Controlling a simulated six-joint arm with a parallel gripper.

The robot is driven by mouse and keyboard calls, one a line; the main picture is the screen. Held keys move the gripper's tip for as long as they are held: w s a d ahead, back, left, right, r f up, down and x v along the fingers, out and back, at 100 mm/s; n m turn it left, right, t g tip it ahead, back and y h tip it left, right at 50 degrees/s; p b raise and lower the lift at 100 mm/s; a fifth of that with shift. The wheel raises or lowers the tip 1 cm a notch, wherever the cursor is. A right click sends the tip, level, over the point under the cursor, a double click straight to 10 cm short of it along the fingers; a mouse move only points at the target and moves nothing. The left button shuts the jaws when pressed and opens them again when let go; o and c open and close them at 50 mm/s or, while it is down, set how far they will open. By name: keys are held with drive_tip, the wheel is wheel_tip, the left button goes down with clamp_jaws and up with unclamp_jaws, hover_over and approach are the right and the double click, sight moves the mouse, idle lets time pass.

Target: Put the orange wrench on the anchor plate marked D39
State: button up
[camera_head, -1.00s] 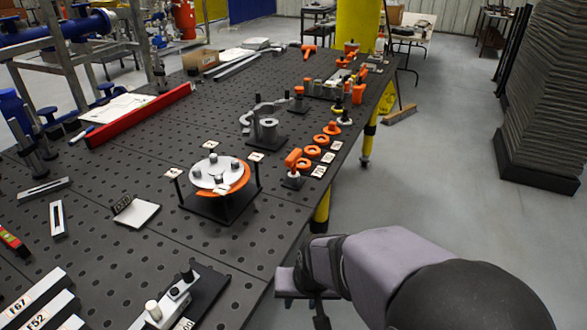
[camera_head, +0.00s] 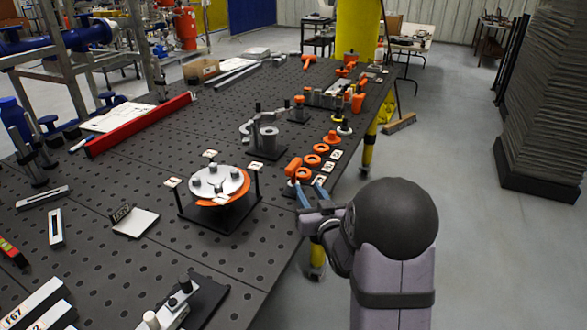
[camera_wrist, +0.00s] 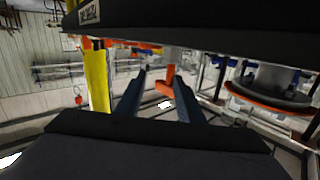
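An orange tool (camera_head: 293,167) stands near the right edge of the dark perforated table; it may be the orange wrench, but its shape is too small to be sure. My gripper (camera_head: 308,184) is at the table edge just in front of it, fingers apart and nothing seen between them. In the wrist view an orange piece (camera_wrist: 164,88) shows beyond and between the open fingertips (camera_wrist: 157,80), apart from them as far as I can tell. A pale plate with a dark upright tag (camera_head: 137,222) lies left of centre. No label reads clearly as D39.
A round grey fixture with an orange ring (camera_head: 217,184) stands on the table left of my gripper. Orange rings (camera_head: 312,160) and small white tags line the right edge behind the tool. A red beam (camera_head: 138,125) lies at the left.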

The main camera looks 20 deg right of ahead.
sight(294, 176)
drive_tip(key=shift+w+a+r+n+t+y, duration=0.15)
drive_tip(key=shift+w+a+n+t+y, duration=0.05)
drive_tip(key=shift+a+n+y, duration=0.2)
drive_tip(key=shift+w+a+r+n+t+y, duration=0.2)
drive_tip(key=shift+a+n+y, duration=0.1)
drive_tip(key=shift+a+n, duration=0.1)
drive_tip(key=shift+w+p, duration=1.3)
drive_tip(key=shift+w, duration=2.3)
drive_tip(key=shift+c, duration=0.7)
clamp_jaws()
